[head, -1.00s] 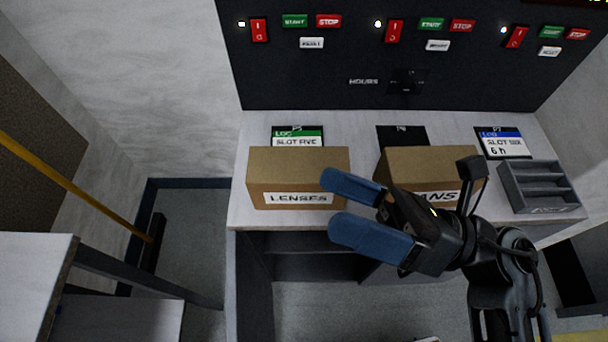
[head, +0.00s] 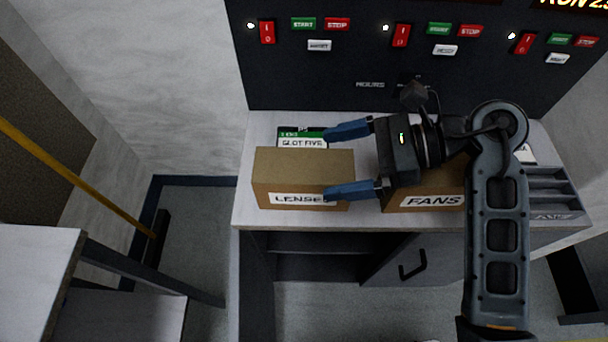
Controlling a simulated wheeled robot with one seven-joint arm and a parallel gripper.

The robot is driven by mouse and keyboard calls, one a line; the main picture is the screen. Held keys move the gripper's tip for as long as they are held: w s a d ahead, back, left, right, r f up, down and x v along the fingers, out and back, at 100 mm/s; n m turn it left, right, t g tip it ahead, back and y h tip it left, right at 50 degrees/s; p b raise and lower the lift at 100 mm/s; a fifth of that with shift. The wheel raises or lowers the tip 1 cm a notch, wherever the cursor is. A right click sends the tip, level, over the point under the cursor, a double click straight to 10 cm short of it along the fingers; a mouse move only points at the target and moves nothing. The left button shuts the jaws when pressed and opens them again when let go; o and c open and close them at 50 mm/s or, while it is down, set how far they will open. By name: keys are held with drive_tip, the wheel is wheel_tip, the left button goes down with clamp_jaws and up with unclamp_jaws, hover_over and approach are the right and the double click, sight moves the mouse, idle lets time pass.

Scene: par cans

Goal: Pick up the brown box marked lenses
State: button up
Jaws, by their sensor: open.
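The brown box marked LENSES (head: 290,172) sits on the left of the pale counter (head: 241,200), its white label facing front. My gripper (head: 338,162) reaches in from the right with its two blue fingers apart and pointing left. One finger is at the box's back right corner, the other crosses its front right edge and covers the end of the label. The box's right end lies between the fingers in the picture; I cannot tell whether they touch it. Nothing is held.
A grey compartment tray (head: 553,190) is at the far right. A green-striped card (head: 303,138) lies behind the lenses box. A dark switch panel (head: 330,75) rises behind.

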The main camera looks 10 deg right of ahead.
sight(309, 165)
drive_tip(key=shift+p+x, duration=0.45)
drive_tip(key=shift+x, duration=1.85)
drive_tip(key=shift+w+r, duration=0.1)
drive_tip(key=shift+r, duration=0.05)
drive_tip(key=c, duration=1.7)
